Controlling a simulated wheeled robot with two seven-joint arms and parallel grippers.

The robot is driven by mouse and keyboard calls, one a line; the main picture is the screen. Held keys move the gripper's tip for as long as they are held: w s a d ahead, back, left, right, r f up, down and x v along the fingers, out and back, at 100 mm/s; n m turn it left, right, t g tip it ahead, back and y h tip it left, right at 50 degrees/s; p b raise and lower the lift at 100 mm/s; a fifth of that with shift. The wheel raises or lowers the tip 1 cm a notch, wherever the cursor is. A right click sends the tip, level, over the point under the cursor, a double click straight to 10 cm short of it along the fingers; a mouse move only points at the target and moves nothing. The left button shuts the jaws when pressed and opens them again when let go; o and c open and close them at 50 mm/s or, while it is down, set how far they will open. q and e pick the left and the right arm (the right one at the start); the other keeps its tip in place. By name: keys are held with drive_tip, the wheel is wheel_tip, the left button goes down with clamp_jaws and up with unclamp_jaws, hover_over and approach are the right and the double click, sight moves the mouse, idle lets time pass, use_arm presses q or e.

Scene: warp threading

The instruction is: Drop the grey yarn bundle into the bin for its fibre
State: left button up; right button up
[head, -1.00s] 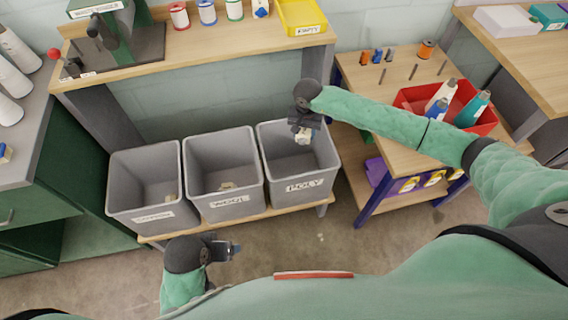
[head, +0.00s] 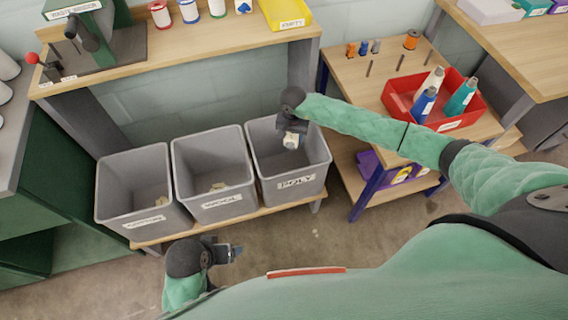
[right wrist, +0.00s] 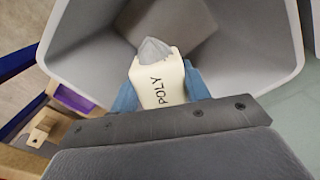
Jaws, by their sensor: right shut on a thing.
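My right gripper (head: 291,141) is shut on the grey yarn bundle and holds it over the mouth of the right-hand bin. In the right wrist view the bundle shows a grey tip (right wrist: 154,50) and a cream wrap (right wrist: 158,82) reading POLY, between the blue fingers. The grey POLY bin (head: 296,184) stands at the right of a row of three. The WOOL bin (head: 221,204) is in the middle, and the left bin (head: 146,222) has a label too small to read surely. My left gripper (head: 228,252) is low in front of the bins; its jaw state is unclear.
The bins stand on a low wooden shelf (head: 240,221). A wooden bench (head: 212,42) with a yellow tray (head: 287,15) is above and behind them. At right, a wooden table (head: 355,92) holds a red tray (head: 394,101) with bottles. Small pale pieces lie in the left and middle bins.

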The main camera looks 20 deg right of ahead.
drive_tip(key=o, duration=1)
use_arm(q)
drive_tip(key=shift+f, duration=0.1)
use_arm(e)
wheel_tip(320, 180, up, 6)
drive_tip(key=shift+r+b, duration=0.25)
drive_tip(key=shift+b, duration=0.45)
use_arm(q)
drive_tip(key=shift+w+d+f+t+h, duration=0.15)
drive_tip(key=shift+d+f+h, duration=0.05)
drive_tip(key=shift+d+f, duration=0.35)
drive_tip(key=shift+w+d+f+t+h, duration=0.15)
drive_tip(key=shift+d+f+h, duration=0.05)
drive_tip(key=shift+d+f, duration=0.3)
use_arm(e)
drive_tip(key=shift+r, duration=0.6)
